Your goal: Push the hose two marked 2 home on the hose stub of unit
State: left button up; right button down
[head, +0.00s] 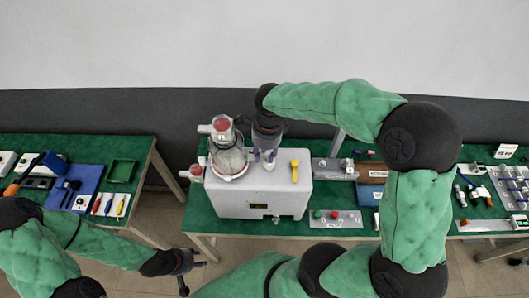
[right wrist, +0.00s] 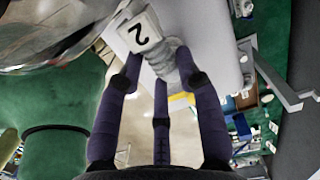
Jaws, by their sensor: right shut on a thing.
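My right gripper (head: 267,143) is over the top of the white unit (head: 260,207), just right of its clear canister (head: 229,162). In the right wrist view its fingers (right wrist: 160,78) are closed around a grey, ribbed hose piece (right wrist: 177,64). A white tag marked 2 (right wrist: 139,33) sits at that hose's upper left. The hose's far end and the hose stub are not clearly visible, so I cannot tell whether they touch. My left gripper (head: 190,270) is low in front of the tables, fingers apart and empty.
A yellow-handled tool (head: 294,171) lies on the unit's top, right of the hose. A grey plate with red and green knobs (head: 335,219) is on the green table at the right. A left table (head: 140,150) holds tools; a floor gap separates the tables.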

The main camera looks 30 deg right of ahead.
jog(key=shift+f+b, duration=0.85)
jog(key=shift+f, duration=0.25)
dwell(1.1)
jog(key=c, duration=0.8)
grip_release()
jog(key=shift+o, duration=0.2)
jog(key=shift+r, duration=0.15)
notch_tip(320, 180, up, 12)
jog(key=shift+s+d, duration=0.15)
jog(key=shift+d, duration=0.25)
jog(key=shift+f, duration=0.2)
